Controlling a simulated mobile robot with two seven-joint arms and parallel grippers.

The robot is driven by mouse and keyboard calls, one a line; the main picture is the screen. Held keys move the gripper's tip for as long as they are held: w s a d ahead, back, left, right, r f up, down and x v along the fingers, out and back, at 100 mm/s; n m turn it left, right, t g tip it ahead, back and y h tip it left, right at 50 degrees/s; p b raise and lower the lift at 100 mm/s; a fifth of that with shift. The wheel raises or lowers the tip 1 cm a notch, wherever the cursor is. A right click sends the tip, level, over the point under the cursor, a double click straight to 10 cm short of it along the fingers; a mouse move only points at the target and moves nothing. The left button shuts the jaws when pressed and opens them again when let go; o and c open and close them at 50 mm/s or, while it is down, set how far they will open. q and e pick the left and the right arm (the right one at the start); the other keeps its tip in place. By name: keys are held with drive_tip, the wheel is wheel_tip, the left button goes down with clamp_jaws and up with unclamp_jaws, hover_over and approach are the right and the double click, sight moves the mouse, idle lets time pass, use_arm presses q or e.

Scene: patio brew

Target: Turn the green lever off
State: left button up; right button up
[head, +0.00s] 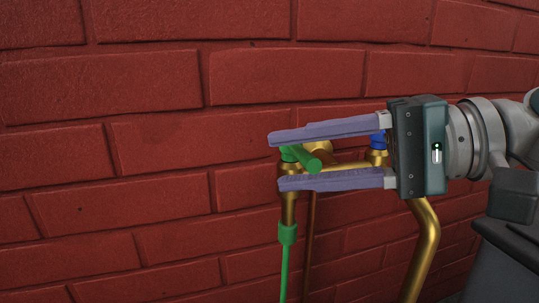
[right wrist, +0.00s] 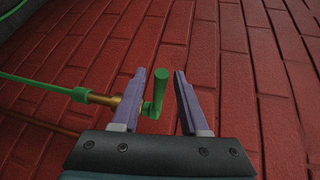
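The green lever (head: 304,157) sits on top of a brass valve (head: 289,185) on the brick wall. My right gripper (head: 275,162) comes in from the right with its two purple fingers apart, one above and one below the lever in the head view. In the right wrist view the lever (right wrist: 160,88) stands between the open fingers (right wrist: 168,72), closer to the left finger. I cannot tell whether it touches that finger. My left gripper is not in view.
A blue lever (head: 378,138) sits on a second brass valve, partly hidden behind my upper finger. A brass pipe (head: 424,240) bends down at the right. A green hose (head: 285,265) hangs below the green valve. The red brick wall (head: 150,90) is close behind.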

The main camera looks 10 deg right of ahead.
drive_tip(key=shift+d, duration=0.15)
use_arm(q)
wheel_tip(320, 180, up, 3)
drive_tip(key=p, duration=0.3)
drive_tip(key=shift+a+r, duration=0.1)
use_arm(e)
drive_tip(key=v, duration=0.9)
drive_tip(key=shift+d, duration=0.4)
drive_tip(key=shift+s, duration=0.15)
